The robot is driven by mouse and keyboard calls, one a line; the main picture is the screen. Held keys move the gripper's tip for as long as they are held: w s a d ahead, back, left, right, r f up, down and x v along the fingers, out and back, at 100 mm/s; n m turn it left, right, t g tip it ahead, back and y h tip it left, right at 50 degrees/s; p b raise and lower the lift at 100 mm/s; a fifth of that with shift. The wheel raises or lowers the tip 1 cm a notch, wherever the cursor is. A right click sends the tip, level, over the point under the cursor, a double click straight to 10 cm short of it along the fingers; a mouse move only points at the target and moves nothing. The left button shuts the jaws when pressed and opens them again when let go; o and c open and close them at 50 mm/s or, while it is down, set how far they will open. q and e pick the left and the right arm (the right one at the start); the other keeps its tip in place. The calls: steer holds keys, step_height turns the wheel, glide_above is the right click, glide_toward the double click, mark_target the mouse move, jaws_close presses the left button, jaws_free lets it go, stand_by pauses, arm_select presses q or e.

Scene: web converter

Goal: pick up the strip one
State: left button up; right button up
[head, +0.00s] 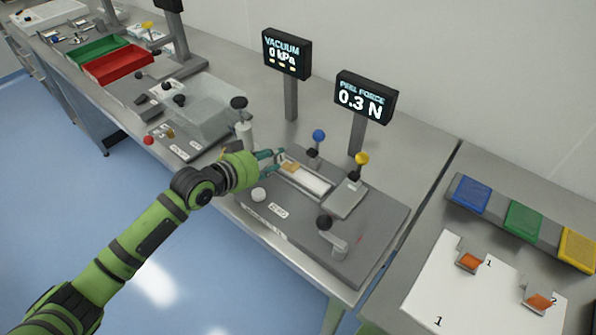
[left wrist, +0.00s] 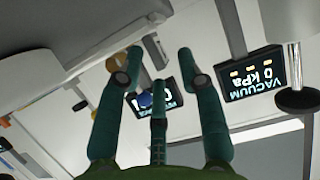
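A pale strip with a tan end (head: 291,167) lies in a slot of the grey peel-force fixture (head: 262,212). No number is readable on it. My left gripper (head: 277,157) is at the strip's tan end; I cannot tell whether it touches it. In the left wrist view its fingers (left wrist: 158,75) are spread apart, with nothing clearly held between them. Orange pieces marked 1 (head: 468,261) and 2 (head: 538,301) lie on a white sheet (head: 440,285) at the right, away from my gripper. My right gripper is not in view.
A blue knob (head: 319,135), a yellow knob (head: 362,158) and a black-knobbed handle (head: 325,222) rise from the fixture. The vacuum display (head: 287,53) and peel force display (head: 366,97), reading 0.3 N, stand behind. Red (head: 118,64) and green trays sit farther left.

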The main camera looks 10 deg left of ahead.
arm_select(q)
steer(key=shift+s, duration=0.1)
jaws_close()
steer(key=shift+r, duration=0.15)
